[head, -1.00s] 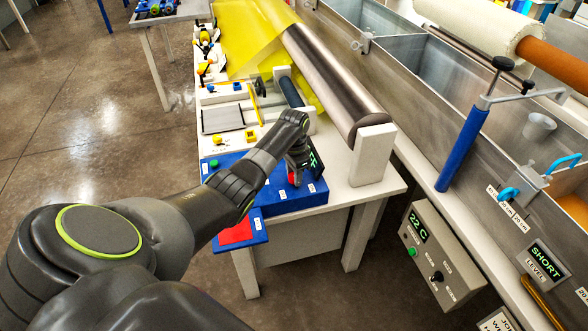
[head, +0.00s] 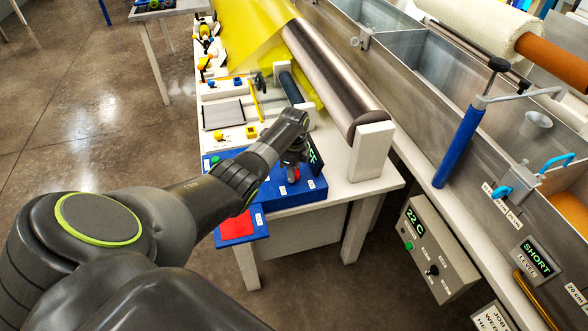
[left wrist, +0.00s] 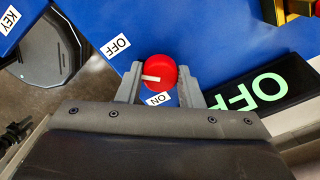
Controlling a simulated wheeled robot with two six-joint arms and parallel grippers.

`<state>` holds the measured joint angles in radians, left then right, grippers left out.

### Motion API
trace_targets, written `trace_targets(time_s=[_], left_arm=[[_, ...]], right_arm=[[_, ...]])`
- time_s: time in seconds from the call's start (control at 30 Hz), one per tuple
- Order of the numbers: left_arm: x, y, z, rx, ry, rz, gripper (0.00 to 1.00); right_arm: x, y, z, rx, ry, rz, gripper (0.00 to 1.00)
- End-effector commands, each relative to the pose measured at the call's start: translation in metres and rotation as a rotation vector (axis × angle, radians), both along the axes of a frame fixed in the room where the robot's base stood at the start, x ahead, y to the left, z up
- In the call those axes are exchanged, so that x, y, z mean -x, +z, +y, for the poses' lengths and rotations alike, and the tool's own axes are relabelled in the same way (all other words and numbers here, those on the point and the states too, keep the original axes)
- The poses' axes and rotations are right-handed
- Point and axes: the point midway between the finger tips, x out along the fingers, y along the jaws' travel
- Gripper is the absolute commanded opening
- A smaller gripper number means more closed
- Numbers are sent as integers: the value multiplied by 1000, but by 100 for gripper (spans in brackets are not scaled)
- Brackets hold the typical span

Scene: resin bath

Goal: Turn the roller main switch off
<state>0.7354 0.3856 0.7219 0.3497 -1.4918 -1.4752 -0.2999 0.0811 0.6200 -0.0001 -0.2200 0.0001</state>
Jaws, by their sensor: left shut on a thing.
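The roller main switch is a round red knob (left wrist: 160,72) with a white pointer mark, on the blue control box (head: 283,200). In the left wrist view my left gripper (left wrist: 161,86) is shut on the knob, one finger on each side. The white mark points left in that view, between the OFF label (left wrist: 115,46) at upper left and the ON label (left wrist: 158,98) below. A black display (left wrist: 262,92) beside it shows green letters reading OFF, partly cut off. In the head view my left gripper (head: 293,172) largely covers the knob. My right gripper is not in view.
A red pad (head: 236,228) on a blue ledge sits at the box's front left. A green button (head: 215,160) is at its back left. A steel roller (head: 330,75) and white block (head: 370,150) stand behind. A grey control panel (head: 432,250) is to the right.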

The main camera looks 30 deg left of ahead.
Motion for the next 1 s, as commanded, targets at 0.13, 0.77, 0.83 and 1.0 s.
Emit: trace_targets(time_s=[0.13, 0.77, 0.83, 1.0], left_arm=[[-2, 2, -1, 1, -76, -5, 11], [-2, 2, -1, 1, -161, -5, 11], [-2, 2, -1, 1, -161, -5, 11], [-2, 2, -1, 0, -160, -4, 49]], right_arm=[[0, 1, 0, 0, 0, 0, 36], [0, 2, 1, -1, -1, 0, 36], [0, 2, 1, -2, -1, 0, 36], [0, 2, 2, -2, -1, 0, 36]])
